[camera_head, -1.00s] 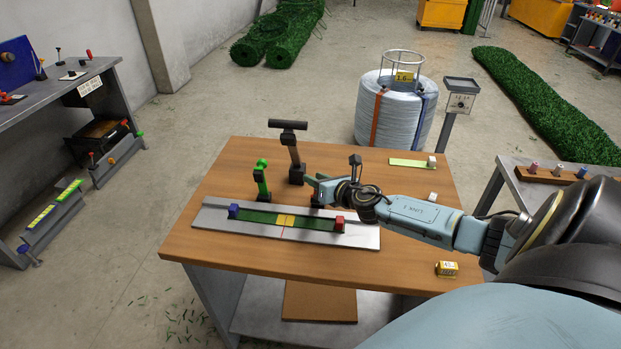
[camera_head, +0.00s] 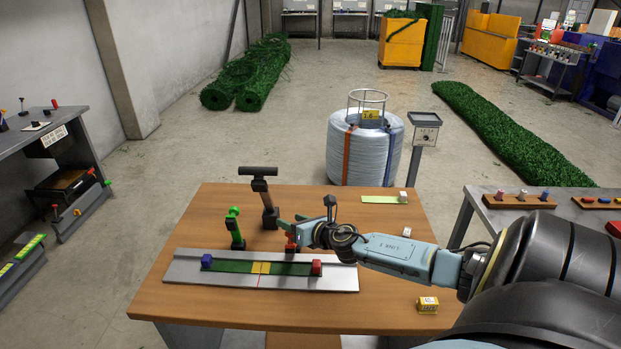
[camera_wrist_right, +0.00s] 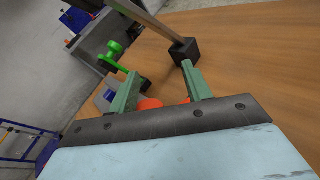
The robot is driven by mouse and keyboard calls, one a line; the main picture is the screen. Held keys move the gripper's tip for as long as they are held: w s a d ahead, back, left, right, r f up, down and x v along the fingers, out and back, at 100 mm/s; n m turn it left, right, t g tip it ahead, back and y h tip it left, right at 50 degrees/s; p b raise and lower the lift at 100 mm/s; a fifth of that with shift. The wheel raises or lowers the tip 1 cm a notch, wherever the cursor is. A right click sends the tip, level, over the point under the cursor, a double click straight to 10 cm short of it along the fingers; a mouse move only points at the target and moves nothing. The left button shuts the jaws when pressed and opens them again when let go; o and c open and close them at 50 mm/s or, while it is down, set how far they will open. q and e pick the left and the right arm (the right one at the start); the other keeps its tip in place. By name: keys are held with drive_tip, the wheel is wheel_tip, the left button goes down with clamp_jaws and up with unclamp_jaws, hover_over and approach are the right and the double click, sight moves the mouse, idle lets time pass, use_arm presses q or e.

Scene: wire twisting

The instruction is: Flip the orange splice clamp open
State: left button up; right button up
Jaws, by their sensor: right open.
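The orange splice clamp (camera_head: 292,242) stands on the wooden table behind the metal rail, mostly covered by my right gripper (camera_head: 290,225). In the right wrist view, orange parts of the clamp (camera_wrist_right: 149,104) show low between the two green fingers. My right gripper (camera_wrist_right: 158,85) is open, its fingers apart around the clamp's area; I cannot tell if either touches it. Whether the clamp is open or closed is hidden. My left gripper is not in view.
A green clamp (camera_head: 235,228) and a tall T-handled tool (camera_head: 265,200) stand left of my gripper. A yellow box (camera_head: 428,305) sits at the right. The table's front is clear.

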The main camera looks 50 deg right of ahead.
drive_tip(key=v, duration=1.2)
drive_tip(key=shift+s, duration=0.3)
drive_tip(key=shift+r, duration=0.15)
